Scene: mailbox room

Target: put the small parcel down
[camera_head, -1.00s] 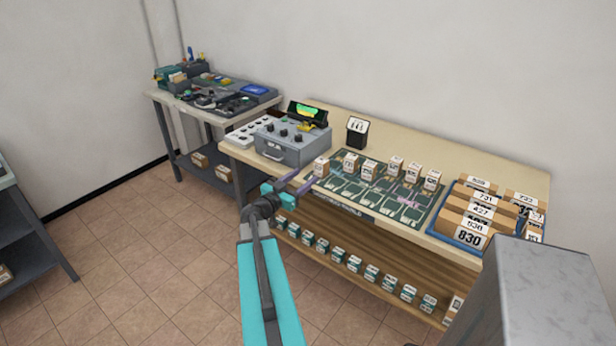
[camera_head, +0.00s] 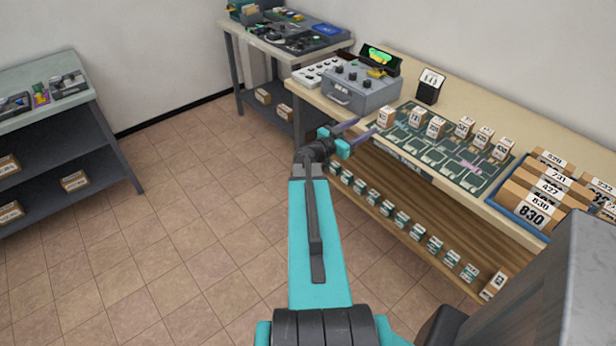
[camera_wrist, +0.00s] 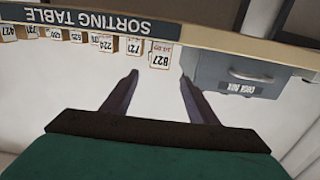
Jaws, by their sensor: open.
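My gripper (camera_head: 367,126) is open and empty, at the front edge of the sorting table (camera_head: 520,120). Its two dark fingers also show apart in the wrist view (camera_wrist: 158,84), with nothing between them. The nearest small parcel (camera_head: 387,117), a little white-and-brown box, stands upright at the left end of the green mat (camera_head: 446,158), just beyond the fingertips. In the upside-down wrist view a parcel labelled 827 (camera_wrist: 160,56) stands clear of the fingers.
A grey box (camera_head: 360,92) with knobs stands left of the mat, close to my gripper. A blue tray (camera_head: 515,212) of larger parcels is at the right. A lower shelf (camera_head: 420,212) holds more small boxes. Tiled floor (camera_head: 190,210) is open at the left.

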